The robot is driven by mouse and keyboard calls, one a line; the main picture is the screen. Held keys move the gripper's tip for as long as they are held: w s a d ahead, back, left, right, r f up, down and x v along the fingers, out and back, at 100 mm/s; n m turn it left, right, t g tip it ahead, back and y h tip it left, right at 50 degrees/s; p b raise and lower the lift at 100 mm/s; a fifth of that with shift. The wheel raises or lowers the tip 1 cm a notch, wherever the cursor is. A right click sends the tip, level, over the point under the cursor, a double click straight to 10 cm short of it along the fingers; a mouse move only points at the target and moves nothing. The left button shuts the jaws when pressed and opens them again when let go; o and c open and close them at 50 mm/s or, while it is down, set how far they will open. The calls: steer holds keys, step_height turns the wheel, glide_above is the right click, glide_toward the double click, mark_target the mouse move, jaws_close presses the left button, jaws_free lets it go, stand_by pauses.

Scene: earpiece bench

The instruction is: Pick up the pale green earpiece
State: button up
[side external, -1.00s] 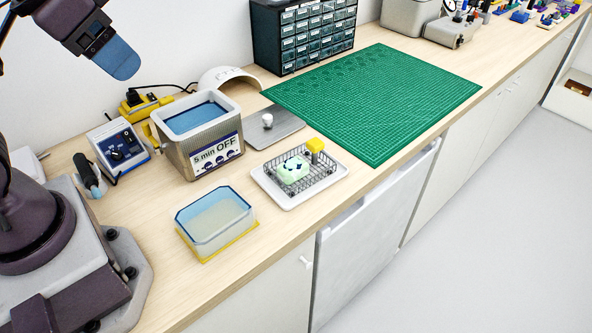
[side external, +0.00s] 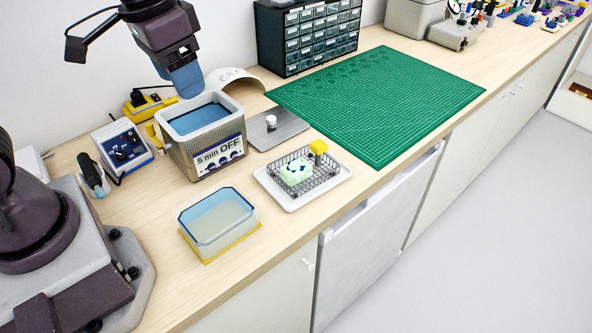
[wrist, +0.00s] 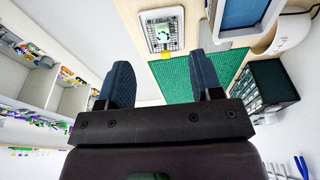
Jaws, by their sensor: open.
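The pale green earpiece (side external: 297,171) lies in a wire basket (side external: 318,180) on a white tray (side external: 292,206). It has dark blue marks on top. In the wrist view the pale green earpiece (wrist: 163,33) shows small, in the basket near the top. My gripper (side external: 187,82) is above the ultrasonic cleaner, to the left of the basket and well above it. In the wrist view my gripper (wrist: 160,82) has its two blue fingers wide apart with nothing between them.
The ultrasonic cleaner (side external: 205,150) holds blue liquid and reads "5 min OFF". A clear-walled container (side external: 218,222) stands in front. A green mat (side external: 375,100) lies behind the tray, and drawers (side external: 308,35) stand at the back.

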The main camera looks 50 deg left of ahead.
steer(key=w+f+g, duration=0.2)
steer(key=w+f, duration=0.4)
steer(key=w, duration=0.2)
glide_above(298, 165)
step_height(298, 165, down, 10)
steer(key=f, duration=0.7)
steer(key=shift+s+a+f, duration=0.15)
steer(key=shift+s+f, duration=0.05)
steer(key=shift+s, duration=0.05)
steer(key=shift+w+f, duration=0.2)
steer(key=shift+f, duration=2.35)
steer(key=c, duration=0.7)
steer(key=shift+r, duration=0.1)
